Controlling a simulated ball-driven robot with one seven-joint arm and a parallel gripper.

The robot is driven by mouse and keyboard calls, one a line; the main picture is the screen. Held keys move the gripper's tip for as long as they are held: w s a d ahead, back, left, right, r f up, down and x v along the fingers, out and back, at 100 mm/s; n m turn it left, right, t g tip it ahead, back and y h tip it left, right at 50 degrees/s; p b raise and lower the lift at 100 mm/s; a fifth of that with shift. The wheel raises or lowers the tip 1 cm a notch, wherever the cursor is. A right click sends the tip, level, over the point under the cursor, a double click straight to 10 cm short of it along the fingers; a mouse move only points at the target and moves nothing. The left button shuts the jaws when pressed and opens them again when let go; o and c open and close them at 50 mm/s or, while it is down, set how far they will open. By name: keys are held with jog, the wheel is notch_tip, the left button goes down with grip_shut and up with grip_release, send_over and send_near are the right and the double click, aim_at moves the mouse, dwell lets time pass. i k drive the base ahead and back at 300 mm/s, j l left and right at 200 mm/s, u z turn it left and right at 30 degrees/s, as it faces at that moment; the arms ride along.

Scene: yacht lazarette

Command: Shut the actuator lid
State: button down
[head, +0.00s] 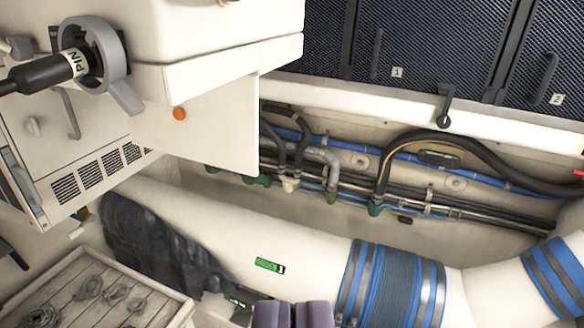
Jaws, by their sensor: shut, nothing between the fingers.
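No part in view is labelled as the actuator lid. A white flat panel (222,128) with an orange round button (179,114) hangs below the edge of a white housing (215,62) at upper left; I cannot tell whether it is the lid. My gripper (293,314) shows at the bottom edge as two purple-grey fingers side by side, shut and empty. It is low in the picture, apart from the panel, in front of a thick white pipe (305,235).
A grey plug marked PIN (45,72) sits at upper left. Blue-banded hose (392,285) lies right of my gripper. A wooden tray (95,262) with rope is at lower left. Dark mesh doors 1 (395,35) and 2 (545,55) are at upper right, above pipes and cables (350,165).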

aim_at(219, 129)
jog(key=i+z, duration=0.25)
jog(key=i, duration=0.2)
jog(key=i+j+z, duration=0.25)
jog(key=i, duration=0.15)
jog(key=l, duration=0.1)
